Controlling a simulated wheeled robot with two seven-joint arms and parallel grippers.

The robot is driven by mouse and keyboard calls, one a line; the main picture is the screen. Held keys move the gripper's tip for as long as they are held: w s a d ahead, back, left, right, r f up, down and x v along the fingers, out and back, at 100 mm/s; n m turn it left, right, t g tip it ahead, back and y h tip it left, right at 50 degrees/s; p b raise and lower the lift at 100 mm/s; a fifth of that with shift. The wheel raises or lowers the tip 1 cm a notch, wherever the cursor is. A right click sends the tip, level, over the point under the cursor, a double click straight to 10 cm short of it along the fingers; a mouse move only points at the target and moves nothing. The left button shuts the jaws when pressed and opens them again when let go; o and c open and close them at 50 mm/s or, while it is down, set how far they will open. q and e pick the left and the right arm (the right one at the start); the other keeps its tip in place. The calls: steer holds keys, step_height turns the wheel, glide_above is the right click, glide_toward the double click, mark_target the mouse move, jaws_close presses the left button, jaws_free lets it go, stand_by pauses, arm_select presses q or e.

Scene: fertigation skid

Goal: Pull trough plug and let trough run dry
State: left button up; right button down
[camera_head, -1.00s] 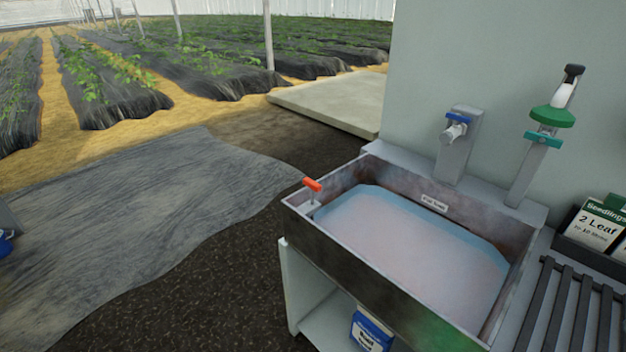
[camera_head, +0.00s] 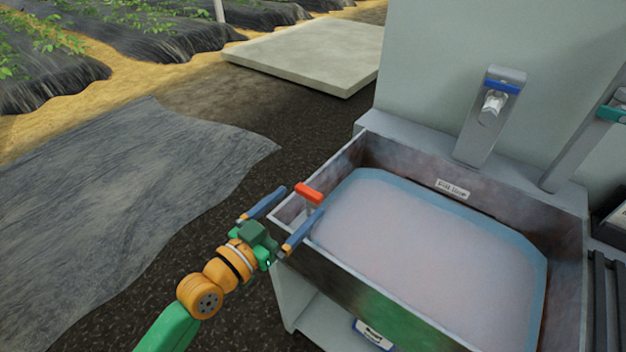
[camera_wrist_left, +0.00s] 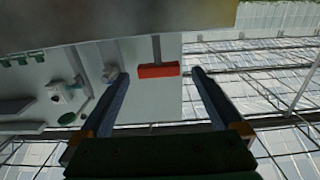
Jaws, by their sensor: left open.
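The trough (camera_head: 365,283) is a metal basin full of cloudy pinkish liquid. The plug's red T-handle (camera_head: 309,192) stands on a short stem at the trough's near left corner. My left gripper (camera_head: 302,203) is open, with its two blue fingers on either side of the red handle, one beyond the left wall and one over the trough's left edge. In the left wrist view the red handle (camera_wrist_left: 158,70) lies between the fingertips, apart from both. The plug's lower end is hidden. My right gripper is not in view.
A tap with a blue lever (camera_head: 494,104) and a post with a green part (camera_head: 611,113) stand behind the trough. A slatted rack (camera_head: 608,300) is at the right. A blue-and-white container (camera_head: 373,335) sits below.

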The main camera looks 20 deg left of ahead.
mark_target(306, 196)
arm_select(q)
steer(key=x, duration=0.3)
steer(key=shift+d+r, duration=0.1)
steer(key=shift+r, duration=0.25)
steer(key=shift+f+x, duration=0.2)
steer(key=shift+x, duration=0.7)
steer(key=shift+s, duration=0.15)
steer(key=c, duration=0.5)
steer(key=shift+p, duration=0.3)
jaws_close()
